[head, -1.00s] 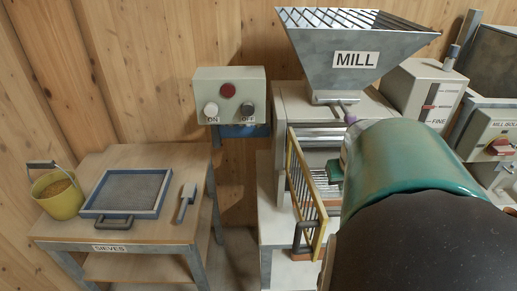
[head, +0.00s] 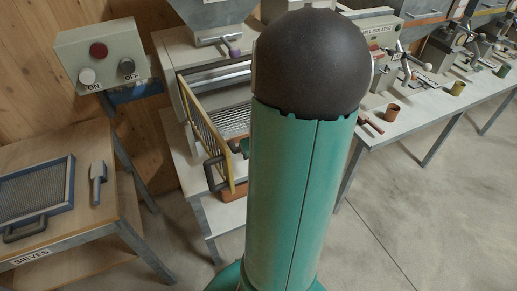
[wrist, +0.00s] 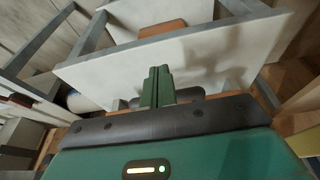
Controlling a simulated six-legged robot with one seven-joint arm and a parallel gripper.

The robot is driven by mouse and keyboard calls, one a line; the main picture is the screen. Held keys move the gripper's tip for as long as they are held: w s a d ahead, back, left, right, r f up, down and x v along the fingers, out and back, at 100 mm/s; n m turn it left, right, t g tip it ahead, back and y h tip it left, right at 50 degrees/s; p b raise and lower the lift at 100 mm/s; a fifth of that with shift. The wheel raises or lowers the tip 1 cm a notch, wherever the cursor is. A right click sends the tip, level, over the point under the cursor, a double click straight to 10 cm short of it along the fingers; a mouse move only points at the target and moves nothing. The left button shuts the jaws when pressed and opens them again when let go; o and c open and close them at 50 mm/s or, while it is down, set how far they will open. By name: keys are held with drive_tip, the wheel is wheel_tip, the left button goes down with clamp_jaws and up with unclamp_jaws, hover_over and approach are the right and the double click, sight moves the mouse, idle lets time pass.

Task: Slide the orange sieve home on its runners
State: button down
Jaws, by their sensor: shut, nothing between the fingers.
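An orange part (head: 234,196), which looks like the front of the orange sieve, shows low on the mill (head: 210,80), below and behind the yellow barred guard (head: 206,130). Most of it is hidden by the guard and my arm, and I cannot tell how far in it sits. In the wrist view an orange-brown piece (wrist: 162,28) lies on a pale surface beyond my fingers; it may be the same part. My gripper (wrist: 158,72) is shut and empty, its green fingers together and apart from that piece.
The guard stands swung out with a dark handle (head: 217,170). An ON/OFF box (head: 110,60) hangs on the wall. The floor at right (head: 420,220) is clear.

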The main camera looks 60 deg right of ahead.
sight(240, 129)
drive_tip(key=w+d, duration=0.2)
drive_tip(key=w, duration=0.1)
drive_tip(key=shift+w+d+f, duration=0.1)
drive_tip(key=shift+w+f, duration=0.15)
drive_tip(key=shift+f, duration=0.15)
drive_tip(key=w+d, duration=0.1)
drive_tip(key=w, duration=0.2)
drive_tip(key=w+d, duration=0.2)
drive_tip(key=w, duration=0.1)
drive_tip(key=w+d, duration=0.2)
drive_tip(key=shift+w+d, duration=0.2)
drive_tip(key=shift+w, duration=0.2)
